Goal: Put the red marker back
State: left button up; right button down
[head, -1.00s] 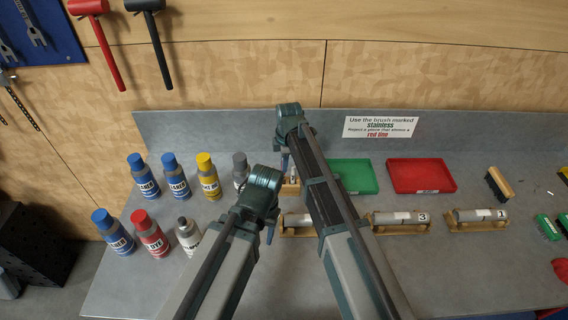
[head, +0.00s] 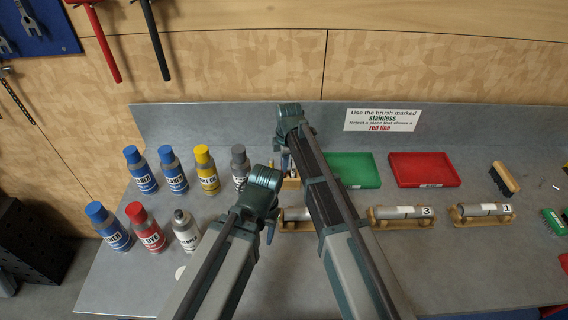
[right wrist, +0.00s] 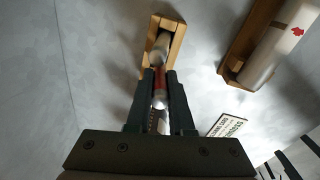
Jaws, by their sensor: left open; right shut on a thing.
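My right gripper (right wrist: 161,82), the upper one in the head view (head: 284,160), is shut on the red marker (right wrist: 160,77). The marker's red body shows between the fingers, with a pale rounded end towards the camera. A small wooden holder (right wrist: 176,45) lies just beyond the fingertips, with a grey-white cylinder in it in line with the marker. I cannot tell whether the marker's far end is inside the holder. In the head view the holder (head: 291,184) is partly hidden by my right arm. My left gripper (head: 269,228) is open and empty, lower down above the bench.
Several bottles (head: 140,170) stand at left. Green (head: 355,170) and red (head: 424,170) trays lie at the back. Grey cylinders on wooden cradles, including one marked 3 (head: 402,212), lie in a row before them. Brushes, one wooden-backed (head: 504,179), are at right. The front bench is largely clear.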

jog(key=shift+f+b, duration=0.65)
jog(key=shift+f, duration=0.15)
jog(key=c, duration=0.7)
grip_release()
jog(key=r+p, duration=0.4)
jog(key=s+r+p, duration=0.1)
jog(key=r+p, duration=0.4)
jog(key=d+r+p, duration=0.1)
jog(key=r+p, duration=0.3)
jog(key=shift+s+r+p, duration=0.25)
jog(key=shift+r+p, duration=0.1)
jog(key=shift+r, duration=0.05)
